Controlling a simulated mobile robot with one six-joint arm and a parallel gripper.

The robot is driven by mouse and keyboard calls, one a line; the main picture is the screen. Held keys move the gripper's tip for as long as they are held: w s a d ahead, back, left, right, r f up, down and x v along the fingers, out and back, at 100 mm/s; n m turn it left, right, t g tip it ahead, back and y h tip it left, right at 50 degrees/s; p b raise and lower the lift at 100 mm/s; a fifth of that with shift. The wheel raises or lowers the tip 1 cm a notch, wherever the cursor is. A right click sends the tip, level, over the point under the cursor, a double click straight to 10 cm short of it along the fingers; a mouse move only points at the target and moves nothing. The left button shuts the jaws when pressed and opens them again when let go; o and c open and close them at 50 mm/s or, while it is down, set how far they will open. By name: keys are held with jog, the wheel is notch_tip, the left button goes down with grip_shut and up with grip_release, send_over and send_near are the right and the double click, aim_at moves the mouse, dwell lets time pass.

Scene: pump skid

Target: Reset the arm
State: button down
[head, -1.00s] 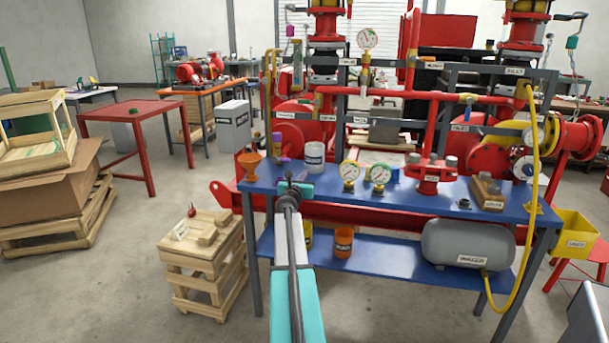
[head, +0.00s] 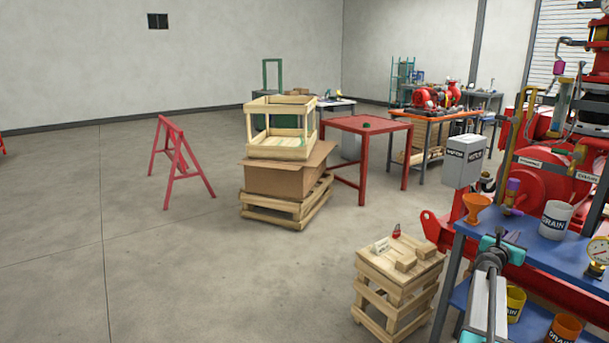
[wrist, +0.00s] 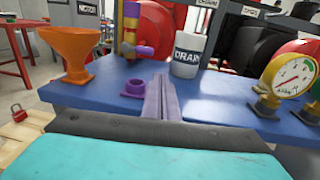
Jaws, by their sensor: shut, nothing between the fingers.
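My arm reaches forward at the lower right of the head view, toward the blue table (head: 545,255). My gripper (wrist: 160,80) shows in the wrist view with its two grey fingers pressed together and nothing between them. The fingers point over the blue tabletop (wrist: 215,100). A small purple ring-shaped part (wrist: 136,88) sits just left of the fingertips. The orange funnel (wrist: 72,52) stands farther left, and a white DRAIN cup (wrist: 188,56) stands beyond to the right. I cannot tell how high the fingers are above the table.
A wooden crate stand (head: 398,285) with blocks and a red padlock (head: 397,231) stands left of the blue table. Gauges (wrist: 283,78) stand on the tabletop at the right. The red pump skid (head: 560,180) rises behind. Open floor (head: 150,270) lies at the left.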

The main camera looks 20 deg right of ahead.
jog(key=w+a+f+n+t+y+p, duration=0.1)
jog(key=w+a+f+y, duration=0.1)
jog(key=w+a+f, duration=0.7)
jog(key=w+a+f+n+t+y, duration=0.1)
jog(key=w+a+f+n+y, duration=0.1)
jog(key=w+a+f, duration=0.65)
jog(key=s+a+f+m+g+y+p, duration=0.1)
jog(key=s+a+f+m+y, duration=0.15)
jog(key=a+f, duration=0.8)
jog(key=s+a+f+m+y, duration=0.1)
jog(key=s+a+f, duration=0.35)
jog(key=a, duration=1.05)
jog(key=s+a+f+m+g+y+p, duration=0.2)
jog(key=s+a+f+m+g+y, duration=0.35)
jog(key=s+a+f, duration=1.35)
jog(key=s+a+m+g+y, duration=0.1)
jog(key=s+a+m+g, duration=0.1)
jog(key=s+a+m, duration=0.3)
jog(key=s+a+m+g+y, duration=0.1)
jog(key=s+a+m+g, duration=0.2)
jog(key=s, duration=0.8)
jog(key=s+a+m+g+y, duration=0.1)
jog(key=s+a+m+g, duration=0.2)
jog(key=s+a+m, duration=0.4)
jog(key=shift+s+a+r+m, duration=0.25)
jog(key=shift+s+m, duration=0.3)
jog(key=shift+m, duration=0.25)
